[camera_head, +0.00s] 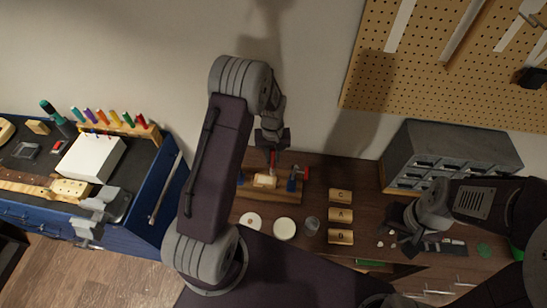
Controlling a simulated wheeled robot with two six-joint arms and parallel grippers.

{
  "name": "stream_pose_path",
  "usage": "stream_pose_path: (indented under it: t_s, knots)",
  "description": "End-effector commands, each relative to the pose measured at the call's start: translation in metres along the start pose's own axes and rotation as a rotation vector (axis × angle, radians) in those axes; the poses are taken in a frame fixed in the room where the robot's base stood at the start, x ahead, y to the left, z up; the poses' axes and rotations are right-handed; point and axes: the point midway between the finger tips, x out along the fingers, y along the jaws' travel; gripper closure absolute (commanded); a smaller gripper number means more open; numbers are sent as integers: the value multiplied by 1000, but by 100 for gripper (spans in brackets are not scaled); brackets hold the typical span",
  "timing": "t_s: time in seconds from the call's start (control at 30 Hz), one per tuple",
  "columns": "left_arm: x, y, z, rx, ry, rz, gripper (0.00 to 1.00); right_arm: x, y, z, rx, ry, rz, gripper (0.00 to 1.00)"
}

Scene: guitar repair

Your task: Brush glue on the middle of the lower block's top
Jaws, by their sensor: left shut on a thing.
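My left gripper (272,138) is shut on a thin brush with a red part (273,158) and points down over the wooden board. A pale wood block (265,181) sits under the brush on the board (264,195). I cannot tell whether the brush tip touches the block, or whether a second block lies there. Blue and red clamp parts stand beside it, one of them a red-handled clamp (302,174). My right gripper (402,238) is low at the right of the bench, near small parts; its fingers are too dark to read.
A white round dish (284,229), a second dish (250,221) and a clear jar (312,224) stand in front of the board. Blocks marked C (340,196), A (340,215) and B (340,237) lie right of them. A grey drawer cabinet (448,150) stands behind my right arm.

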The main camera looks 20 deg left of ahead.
Motion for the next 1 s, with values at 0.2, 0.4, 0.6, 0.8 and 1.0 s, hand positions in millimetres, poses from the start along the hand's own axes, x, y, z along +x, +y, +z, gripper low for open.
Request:
stream_pose_path:
  t_s: [0.2, 0.4, 0.6, 0.8, 1.0]
  knots:
    - [-24, -1, -2, 1, 2, 1, 100, -19, 0, -2, 0, 0, 0, 60]
    - [-28, -1, -2, 2, 1, 0, 100, -22, 0, -2, 0, 0, 0, 60]
    - [-27, -1, -2, 2, 1, 0, 100, -21, 0, -2, 0, 0, 0, 60]
    - [-27, -1, -2, 2, 1, 0, 100, -21, 0, -2, 0, 0, 0, 60]
    - [-27, -1, -2, 2, 1, 0, 100, -22, 0, -2, 0, 0, 0, 60]
